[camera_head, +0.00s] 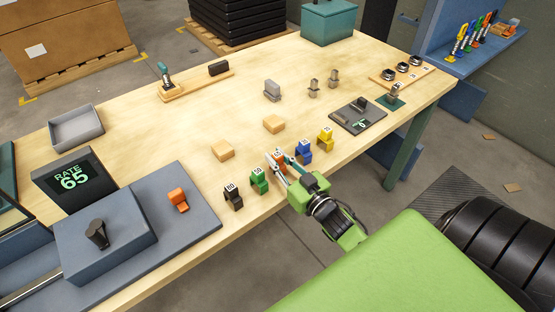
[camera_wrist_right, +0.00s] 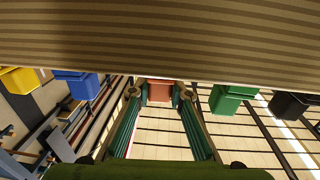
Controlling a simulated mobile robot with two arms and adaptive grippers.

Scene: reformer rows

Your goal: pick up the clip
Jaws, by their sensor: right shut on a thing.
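A row of small coloured clips with number tags stands along the table's front edge: black (camera_head: 233,198), green (camera_head: 259,181), orange-red (camera_head: 280,164), blue (camera_head: 304,152) and yellow (camera_head: 325,139). My right gripper (camera_head: 281,161) is shut on the orange-red clip, between the green and blue ones, and its fingers partly cover it. In the right wrist view the orange-red clip (camera_wrist_right: 160,91) sits between the two fingertips. I cannot tell whether it is clear of the table. My left gripper is not in view.
Another orange piece (camera_head: 178,200) sits on the grey machine base (camera_head: 205,225) at left, beside the RATE 65 display (camera_head: 75,178). A dark tray (camera_head: 357,116) lies to the right. The table's middle is mostly clear.

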